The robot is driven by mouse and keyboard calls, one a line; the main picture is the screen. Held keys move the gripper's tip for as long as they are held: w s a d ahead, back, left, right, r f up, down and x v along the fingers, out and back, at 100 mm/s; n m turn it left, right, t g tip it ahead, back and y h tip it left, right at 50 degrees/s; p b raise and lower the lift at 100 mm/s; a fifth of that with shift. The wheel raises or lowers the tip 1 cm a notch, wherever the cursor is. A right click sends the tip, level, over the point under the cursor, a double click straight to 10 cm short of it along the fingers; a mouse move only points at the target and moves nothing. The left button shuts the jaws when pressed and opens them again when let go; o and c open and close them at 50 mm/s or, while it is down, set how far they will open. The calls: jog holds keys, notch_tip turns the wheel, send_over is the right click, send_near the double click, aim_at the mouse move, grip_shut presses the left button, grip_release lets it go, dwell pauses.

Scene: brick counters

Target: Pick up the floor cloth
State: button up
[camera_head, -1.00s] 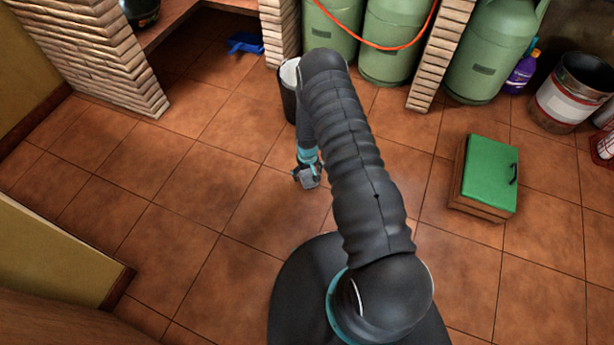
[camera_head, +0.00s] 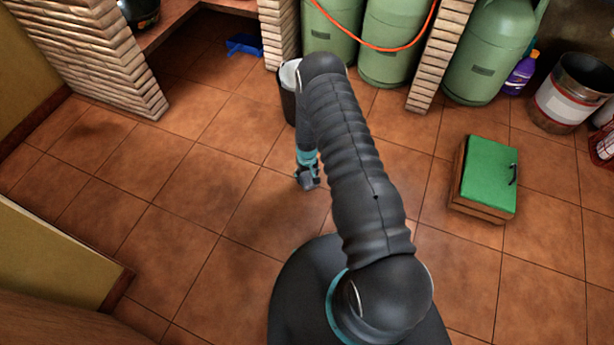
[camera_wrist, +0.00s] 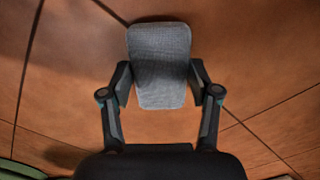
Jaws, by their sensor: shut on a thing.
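The floor cloth (camera_wrist: 160,65) is a grey, woven-looking piece with rounded corners in the wrist view. My gripper (camera_wrist: 162,84) has a finger at each side edge of the cloth and is shut on it. In the head view my gripper (camera_head: 307,182) shows small beside my arm, above the tiled floor. The cloth is hard to tell apart from the gripper there, and part of that area is hidden by my arm.
A dark bin (camera_head: 289,106) stands just behind my arm. A box with a green lid (camera_head: 490,172) sits on the floor at right. Green gas cylinders (camera_head: 391,42) and a metal bucket (camera_head: 572,95) stand at the back. The tiled floor at left is clear.

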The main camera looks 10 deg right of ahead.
aim_at(308, 177)
jog(key=r, duration=0.4)
jog(key=shift+d+r, duration=0.2)
jog(key=s+d+r, duration=0.6)
jog(key=d, duration=0.3)
jog(key=shift+d+r, duration=0.2)
jog(key=shift+d, duration=0.1)
